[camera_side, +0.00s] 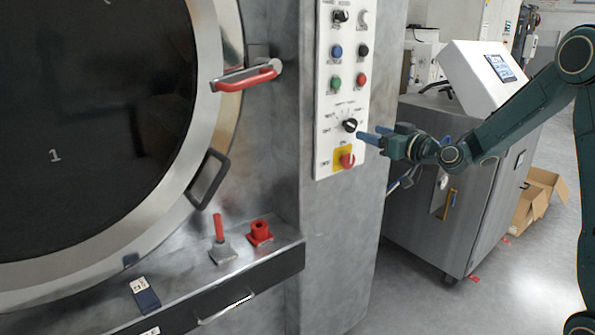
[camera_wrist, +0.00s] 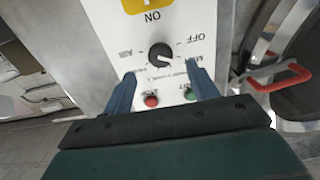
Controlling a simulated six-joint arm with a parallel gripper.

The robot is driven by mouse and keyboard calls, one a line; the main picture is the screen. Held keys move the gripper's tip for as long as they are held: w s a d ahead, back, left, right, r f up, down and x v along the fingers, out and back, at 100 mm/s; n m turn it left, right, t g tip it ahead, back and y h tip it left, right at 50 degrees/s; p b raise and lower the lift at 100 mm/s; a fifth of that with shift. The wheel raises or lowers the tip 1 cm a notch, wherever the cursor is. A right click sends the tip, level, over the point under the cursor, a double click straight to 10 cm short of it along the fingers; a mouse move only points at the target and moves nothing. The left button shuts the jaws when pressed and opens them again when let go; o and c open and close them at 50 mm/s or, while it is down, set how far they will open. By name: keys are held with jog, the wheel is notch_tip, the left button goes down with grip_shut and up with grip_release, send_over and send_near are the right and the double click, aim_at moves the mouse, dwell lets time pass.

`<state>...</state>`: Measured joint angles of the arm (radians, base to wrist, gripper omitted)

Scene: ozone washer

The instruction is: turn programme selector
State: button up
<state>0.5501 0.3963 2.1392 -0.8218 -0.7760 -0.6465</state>
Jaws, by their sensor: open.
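The programme selector is a round black knob (camera_side: 350,125) low on the white control panel (camera_side: 327,100), with printed labels around it. In the wrist view the knob (camera_wrist: 160,55) shows upside down, a little beyond and between my blue fingertips, with a light pointer mark on its face. My gripper (camera_side: 362,136) is open and empty in front of the panel, its fingers pointing at the knob from the right. In the wrist view my gripper (camera_wrist: 161,70) has one finger on each side of the knob's line. I cannot tell whether either finger touches the knob.
Just below the knob is a red switch (camera_side: 347,161) on a yellow plate (camera_side: 338,155). Green (camera_side: 334,82) and red (camera_side: 361,80) buttons sit above it. The washer's red door handle (camera_side: 247,80) juts out at left. A grey cabinet (camera_side: 460,200) stands behind my arm.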

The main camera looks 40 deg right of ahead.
aim_at(353, 126)
jog(key=shift+w, duration=3.3)
jog(key=shift+c, duration=0.4)
jog(key=c, duration=0.9)
jog(key=shift+m, duration=0.4)
jog(key=m, duration=0.3)
jog(key=shift+m, duration=2)
